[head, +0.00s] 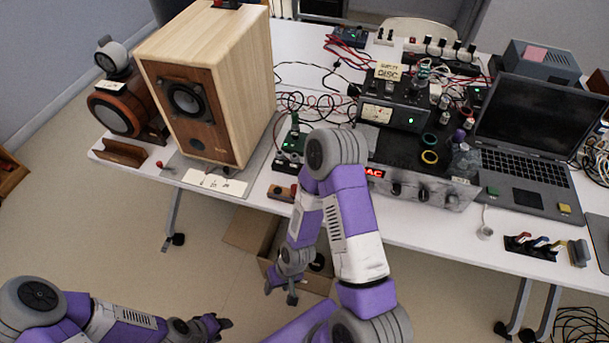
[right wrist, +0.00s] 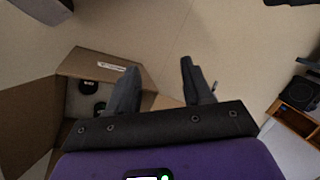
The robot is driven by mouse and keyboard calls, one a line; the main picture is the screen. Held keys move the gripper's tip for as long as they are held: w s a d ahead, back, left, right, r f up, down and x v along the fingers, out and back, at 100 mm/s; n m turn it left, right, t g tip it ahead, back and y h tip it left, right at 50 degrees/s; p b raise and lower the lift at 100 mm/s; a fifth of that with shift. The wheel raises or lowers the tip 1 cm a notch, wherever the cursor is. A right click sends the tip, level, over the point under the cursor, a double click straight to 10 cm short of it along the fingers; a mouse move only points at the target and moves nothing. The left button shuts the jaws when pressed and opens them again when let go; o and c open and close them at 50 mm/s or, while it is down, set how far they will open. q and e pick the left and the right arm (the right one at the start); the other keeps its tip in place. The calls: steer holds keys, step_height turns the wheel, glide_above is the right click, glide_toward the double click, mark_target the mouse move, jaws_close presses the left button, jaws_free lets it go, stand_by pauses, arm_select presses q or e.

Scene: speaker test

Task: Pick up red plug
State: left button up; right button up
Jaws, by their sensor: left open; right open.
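A dark holder (head: 530,249) at the table's front right carries small coloured plugs. One of them looks red (head: 523,237), beside a blue one and a yellow one. A small red-tipped item (head: 160,165) also lies near the table's left front edge; I cannot tell if it is a plug. My right gripper (head: 281,288) is open and empty, low in front of the table and far from the holder. Its parted fingers show in the right wrist view (right wrist: 160,85). My left gripper (head: 222,323) is open at the lower left, away from the table.
A wooden speaker (head: 240,85) stands on the white table's left part (head: 400,240). An amplifier (head: 430,185), cables and a laptop (head: 520,180) fill the middle and right. An open cardboard box (head: 250,235) sits on the floor near my right gripper.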

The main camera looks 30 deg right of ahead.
steer(key=w+d+r+p, duration=0.3)
steer(key=w+r+p, duration=0.2)
steer(key=r, duration=0.5)
step_height(320, 180, up, 21)
steer(key=m+h+p, duration=0.3)
steer(key=h+p, duration=0.2)
steer(key=p, duration=0.2)
glide_above(294, 186)
steer(key=shift+s+f+t, duration=0.15)
steer(key=shift+s+t, duration=0.25)
steer(key=shift+d+f+b, duration=0.1)
steer(key=shift+d+b, duration=0.05)
steer(key=shift+b, duration=0.15)
steer(key=f, duration=0.2)
steer(key=f+b, duration=0.1)
steer(key=f, duration=0.1)
steer(key=w+f+b, duration=0.1)
steer(key=f, duration=0.2)
steer(key=shift+r, duration=0.1)
jaws_close()
